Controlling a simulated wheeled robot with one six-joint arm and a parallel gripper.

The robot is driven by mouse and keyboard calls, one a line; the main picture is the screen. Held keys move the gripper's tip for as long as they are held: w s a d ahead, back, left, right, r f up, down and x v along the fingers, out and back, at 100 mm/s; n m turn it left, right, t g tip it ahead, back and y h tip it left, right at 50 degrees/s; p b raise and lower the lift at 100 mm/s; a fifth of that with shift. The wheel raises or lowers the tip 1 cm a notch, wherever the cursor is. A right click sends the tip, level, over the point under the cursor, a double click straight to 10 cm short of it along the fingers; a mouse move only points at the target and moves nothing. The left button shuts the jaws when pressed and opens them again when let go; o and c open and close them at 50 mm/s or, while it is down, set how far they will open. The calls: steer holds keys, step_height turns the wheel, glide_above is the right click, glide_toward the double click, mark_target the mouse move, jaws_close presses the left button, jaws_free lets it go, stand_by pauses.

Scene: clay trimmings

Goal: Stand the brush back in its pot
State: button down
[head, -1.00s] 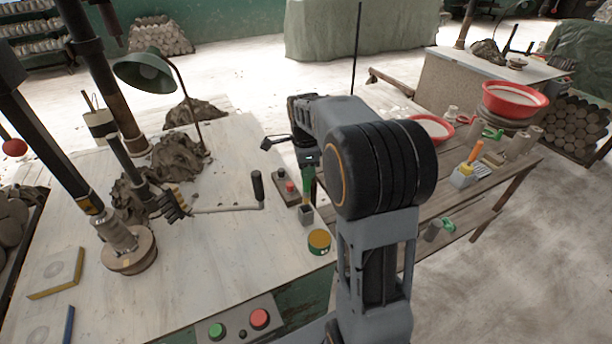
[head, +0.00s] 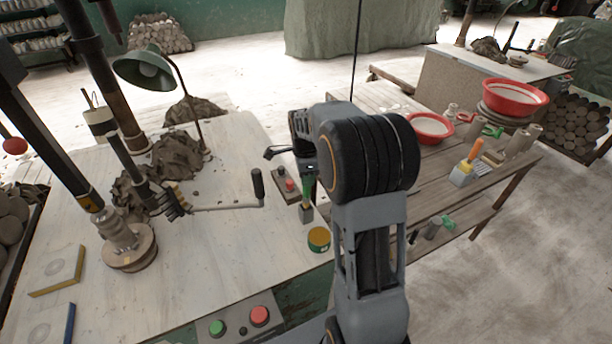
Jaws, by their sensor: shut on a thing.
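My gripper (head: 308,170) points down over the right edge of the pale table, partly hidden by my own arm. It is shut on an upright green-handled thing, which looks like the brush (head: 307,187). The brush's lower end meets a small grey squarish block (head: 306,214), which may be the pot. I cannot tell whether the brush is inside it or only above it. A short yellow-and-green round tin (head: 318,240) stands just in front of the grey block. The jaw tips are too small to see clearly.
A control box (head: 285,185) with a red button lies just left of the gripper. A crank handle (head: 258,184) rises further left. A green lamp (head: 147,68) and clay heaps (head: 178,155) stand behind. The wooden bench (head: 400,184) at right holds bowls and tools.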

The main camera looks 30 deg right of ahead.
steer(key=shift+f, duration=0.45)
steer(key=c, duration=0.9)
jaws_free()
steer(key=r, duration=1.2)
steer(key=shift+a+r, duration=0.25)
steer(key=shift+r, duration=0.1)
steer(key=s+a+f+n+t, duration=0.1)
steer(key=s+a+n, duration=0.2)
steer(key=s+n, duration=0.3)
steer(key=s+a+f+n+t, duration=0.1)
steer(key=s+a+f+n, duration=0.1)
steer(key=s+n, duration=0.4)
steer(key=s+a+f+n+t, duration=0.2)
steer(key=s+a+n, duration=0.3)
steer(key=n, duration=0.4)
steer(key=shift+s, duration=0.8)
